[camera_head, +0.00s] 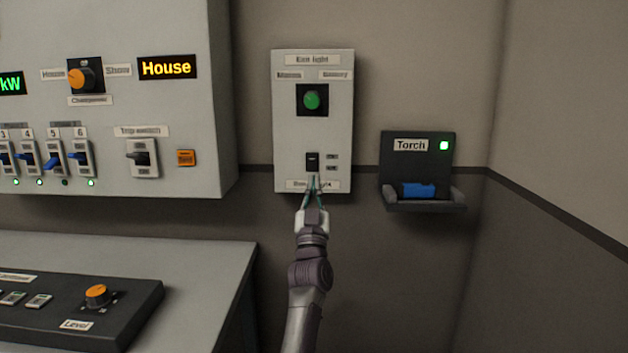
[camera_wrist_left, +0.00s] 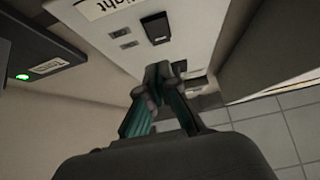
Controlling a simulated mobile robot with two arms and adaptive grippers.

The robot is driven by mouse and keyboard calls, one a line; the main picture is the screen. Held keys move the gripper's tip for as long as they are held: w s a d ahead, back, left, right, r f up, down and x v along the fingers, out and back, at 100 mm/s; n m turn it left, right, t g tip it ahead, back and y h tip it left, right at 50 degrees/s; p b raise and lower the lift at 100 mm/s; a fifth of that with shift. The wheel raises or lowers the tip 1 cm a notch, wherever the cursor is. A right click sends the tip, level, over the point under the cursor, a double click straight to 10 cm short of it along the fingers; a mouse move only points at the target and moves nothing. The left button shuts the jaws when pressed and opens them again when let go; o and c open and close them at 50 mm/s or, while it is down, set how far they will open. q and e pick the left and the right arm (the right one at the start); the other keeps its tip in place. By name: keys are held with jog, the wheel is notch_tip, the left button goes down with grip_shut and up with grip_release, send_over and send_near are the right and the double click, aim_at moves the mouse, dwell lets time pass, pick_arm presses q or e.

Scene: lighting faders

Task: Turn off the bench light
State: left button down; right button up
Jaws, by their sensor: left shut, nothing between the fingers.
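A light grey wall box (camera_head: 335,130) carries a small black rocker switch (camera_head: 312,161) with two small labels at its right. The label below it (camera_head: 296,184) is partly covered by my gripper; its visible letters end in "light". My left gripper (camera_head: 315,181) is shut and empty, its tips just below the rocker in the head view. In the left wrist view the rocker (camera_wrist_left: 157,27) lies beyond the tips (camera_wrist_left: 160,72), with a gap in the picture. I cannot tell whether the tips touch the box. My right gripper is not in view.
A torch holder (camera_head: 418,145) with a blue torch (camera_head: 418,190) is at the right. A breaker panel (camera_head: 215,100) and desk console (camera_head: 140,300) are at the left. The wall below the box is clear.

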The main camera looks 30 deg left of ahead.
pick_arm(q)
jog(key=s+d+f, duration=0.2)
jog(key=s+f, duration=0.1)
jog(key=f, duration=0.4)
jog(key=shift+s+f, duration=0.3)
jog(key=shift+s, duration=0.1)
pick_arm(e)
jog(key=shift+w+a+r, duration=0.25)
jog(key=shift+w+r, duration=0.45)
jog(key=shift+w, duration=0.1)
pick_arm(q)
jog(key=shift+d, duration=0.1)
